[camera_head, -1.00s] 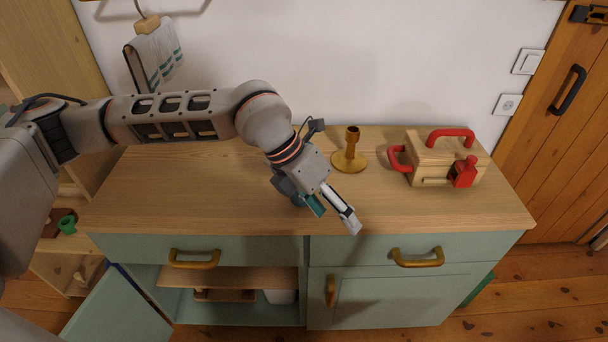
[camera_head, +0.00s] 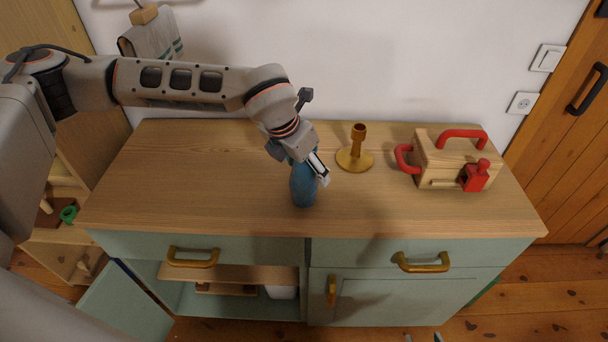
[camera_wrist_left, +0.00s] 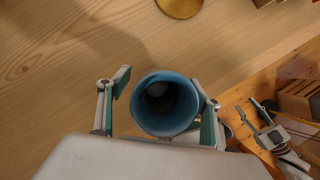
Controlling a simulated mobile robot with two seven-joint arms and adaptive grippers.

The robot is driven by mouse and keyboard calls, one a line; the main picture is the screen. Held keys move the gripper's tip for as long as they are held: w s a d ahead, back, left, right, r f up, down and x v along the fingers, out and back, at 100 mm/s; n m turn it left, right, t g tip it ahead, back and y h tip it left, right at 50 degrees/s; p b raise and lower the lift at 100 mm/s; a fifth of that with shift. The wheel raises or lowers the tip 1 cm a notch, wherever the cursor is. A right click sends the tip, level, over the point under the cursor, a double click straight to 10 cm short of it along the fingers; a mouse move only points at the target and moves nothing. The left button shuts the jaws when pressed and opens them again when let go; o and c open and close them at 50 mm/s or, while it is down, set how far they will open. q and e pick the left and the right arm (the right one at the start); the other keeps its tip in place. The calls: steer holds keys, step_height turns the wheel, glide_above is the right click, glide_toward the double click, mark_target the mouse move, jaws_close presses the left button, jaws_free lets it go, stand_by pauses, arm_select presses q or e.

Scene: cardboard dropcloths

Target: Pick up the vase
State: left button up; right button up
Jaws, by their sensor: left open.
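The blue vase (camera_head: 303,188) stands upright near the middle of the wooden cabinet top. My left gripper (camera_head: 306,166) is over its upper part and hides some of it. In the left wrist view the vase's round mouth (camera_wrist_left: 165,103) lies between the two open fingers (camera_wrist_left: 163,98). A gap shows on the left of the vase; the right finger is very close to it, and I cannot tell whether they touch. My right gripper's two tips (camera_head: 423,338) show apart at the bottom edge of the head view, low in front of the cabinet.
A brass candlestick (camera_head: 356,152) stands close behind and right of the vase. A wooden box with red handles (camera_head: 447,160) is further right. The left part of the top (camera_head: 190,185) is clear. The wall is behind; a lower cabinet door (camera_head: 120,305) stands open.

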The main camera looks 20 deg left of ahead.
arm_select(q)
steer(key=shift+x, duration=0.95)
steer(key=shift+w+d+f, duration=0.1)
steer(key=shift+f, duration=0.05)
steer(key=c, duration=1.5)
arm_select(e)
steer(key=shift+w+r, duration=0.4)
steer(key=shift+r, duration=0.2)
steer(key=shift+f, duration=0.1)
